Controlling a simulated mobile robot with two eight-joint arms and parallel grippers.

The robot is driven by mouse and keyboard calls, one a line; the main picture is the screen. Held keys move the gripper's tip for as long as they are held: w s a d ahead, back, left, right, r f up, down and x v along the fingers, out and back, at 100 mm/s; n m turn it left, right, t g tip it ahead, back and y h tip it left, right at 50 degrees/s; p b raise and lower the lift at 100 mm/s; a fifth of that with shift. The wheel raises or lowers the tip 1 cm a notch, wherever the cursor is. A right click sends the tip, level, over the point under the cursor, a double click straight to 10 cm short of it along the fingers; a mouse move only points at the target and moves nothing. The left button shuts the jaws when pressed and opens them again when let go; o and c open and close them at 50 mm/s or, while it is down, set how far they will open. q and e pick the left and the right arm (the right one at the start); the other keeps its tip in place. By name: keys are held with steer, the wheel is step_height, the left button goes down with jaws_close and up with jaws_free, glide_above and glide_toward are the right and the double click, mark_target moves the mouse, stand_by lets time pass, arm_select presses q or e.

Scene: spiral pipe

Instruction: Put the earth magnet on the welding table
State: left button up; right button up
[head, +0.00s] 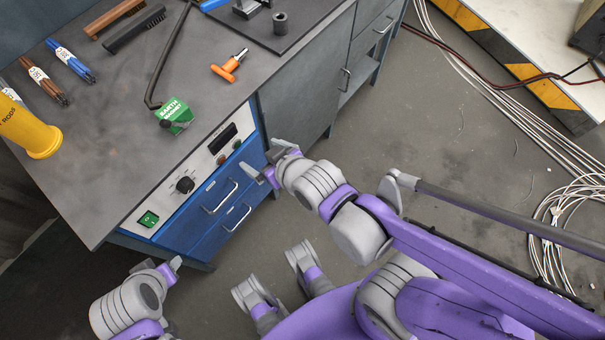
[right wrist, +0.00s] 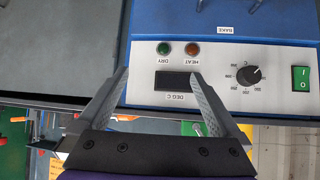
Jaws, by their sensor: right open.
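The earth magnet (head: 174,114) is a small green block with white lettering. It sits on the grey worktop (head: 110,165) near its front edge, with a dark knob at its lower left and the end of a thin black rod beside it. My right gripper (head: 264,162) is open and empty, in front of the cabinet and to the lower right of the magnet. In the right wrist view its open fingers (right wrist: 158,88) face the control panel. My left gripper (head: 172,270) is at the lower left, off the worktop; I cannot tell its opening. No surface is labelled as the welding table.
An orange-handled tool (head: 227,69), wire brushes (head: 134,27), bundled rods (head: 72,62) and a yellow container (head: 30,132) are on the worktop. A blue cabinet (head: 212,215) with a control panel (right wrist: 225,80) is below. White cables (head: 490,95) lie on the floor at right.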

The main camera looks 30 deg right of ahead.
steer(key=s+d+f+g, duration=0.1)
steer(key=s+d+g, duration=0.1)
steer(key=s, duration=0.2)
steer(key=s+d+f+m+g+h, duration=0.1)
steer(key=s+d+f+g, duration=0.1)
steer(key=s, duration=0.3)
steer(key=shift+s+d+f+m+g, duration=0.25)
steer(key=shift+d+m+g, duration=0.05)
steer(key=shift+d+g, duration=0.35)
